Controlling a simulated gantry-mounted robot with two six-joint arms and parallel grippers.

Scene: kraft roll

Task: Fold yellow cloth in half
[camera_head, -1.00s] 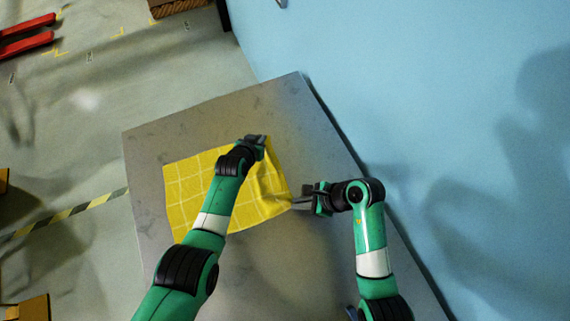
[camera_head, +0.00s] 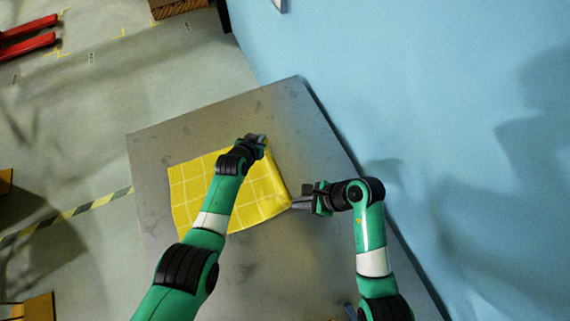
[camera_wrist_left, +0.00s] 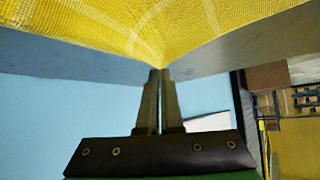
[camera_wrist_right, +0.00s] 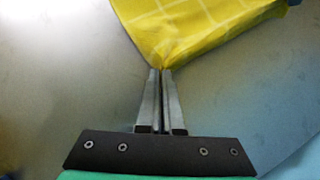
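The yellow cloth (camera_head: 262,193) with a pale grid lies spread on the grey table, partly hidden under my left arm. My left gripper (camera_head: 262,140) is at its far right corner. In the left wrist view the fingers (camera_wrist_left: 160,72) are closed with the cloth (camera_wrist_left: 150,30) drawn to a point between the tips. My right gripper (camera_head: 296,206) is at the near right corner. In the right wrist view its fingers (camera_wrist_right: 161,72) are closed on the cloth's gathered corner (camera_wrist_right: 180,30). The right edge stretches between both grippers.
The grey table (camera_head: 210,118) is bare around the cloth, with free room behind and in front. A light blue wall (camera_head: 420,90) stands close along its right side. A red object (camera_head: 28,43) is on the floor at far left.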

